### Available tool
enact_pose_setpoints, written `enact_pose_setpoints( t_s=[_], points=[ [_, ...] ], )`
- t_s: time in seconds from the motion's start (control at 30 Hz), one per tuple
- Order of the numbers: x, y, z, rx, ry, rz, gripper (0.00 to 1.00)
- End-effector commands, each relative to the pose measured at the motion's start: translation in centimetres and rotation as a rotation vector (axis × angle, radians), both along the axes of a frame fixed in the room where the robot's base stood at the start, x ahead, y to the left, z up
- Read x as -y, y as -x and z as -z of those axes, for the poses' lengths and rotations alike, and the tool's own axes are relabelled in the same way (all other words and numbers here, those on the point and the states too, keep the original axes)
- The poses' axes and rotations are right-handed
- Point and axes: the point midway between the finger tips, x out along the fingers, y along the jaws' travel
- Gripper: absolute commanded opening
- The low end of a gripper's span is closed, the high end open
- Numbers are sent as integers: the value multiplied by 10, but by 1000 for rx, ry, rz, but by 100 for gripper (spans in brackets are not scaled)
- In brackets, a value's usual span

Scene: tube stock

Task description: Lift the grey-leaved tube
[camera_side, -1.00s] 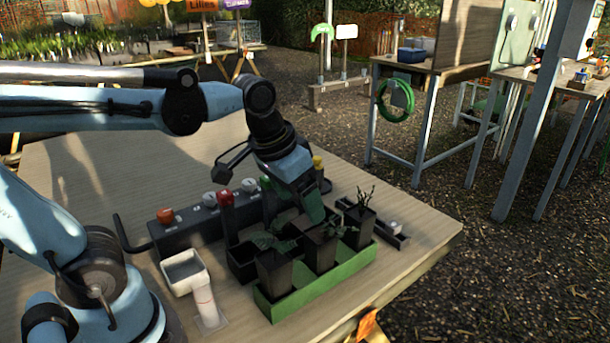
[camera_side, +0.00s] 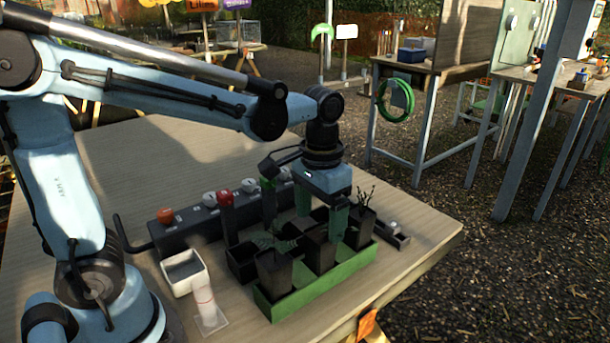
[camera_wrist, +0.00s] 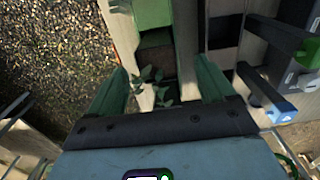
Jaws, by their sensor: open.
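The green tray (camera_side: 318,290) holds several dark square tubes. The middle tube (camera_side: 320,254) stands upright in it, its top largely hidden by my gripper (camera_side: 320,222). My gripper points down over the tray, its two green fingers apart. In the wrist view, a small plant with grey-green leaves (camera_wrist: 146,76) shows between the open fingers of my gripper (camera_wrist: 161,68); its tube is partly hidden, and I see no finger contact. The left tube (camera_side: 273,272) bears fern-like leaves, and the right tube (camera_side: 359,230) bears dark, twiggy growth.
A dark control box (camera_side: 185,234) with red and orange knobs stands behind the tray. A white square cup (camera_side: 184,272) and a white cylinder (camera_side: 207,306) are to the left. A small dark rail (camera_side: 398,236) lies to the right. The wooden table (camera_side: 105,180) is bare at the back left.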

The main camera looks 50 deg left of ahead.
Motion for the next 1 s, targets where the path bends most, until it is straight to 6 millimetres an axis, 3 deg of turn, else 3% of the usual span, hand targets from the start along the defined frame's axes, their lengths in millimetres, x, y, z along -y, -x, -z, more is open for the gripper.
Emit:
enact_pose_setpoints(
  t_s=[0.27, 0.63, 1.0],
  points=[
    [1, 0, 14, 0, 0, 0, 83],
    [3, -2, 55, 1, 0, 0, 83],
    [3, -1, 60, 1, 0, 0, 80]
  ],
)
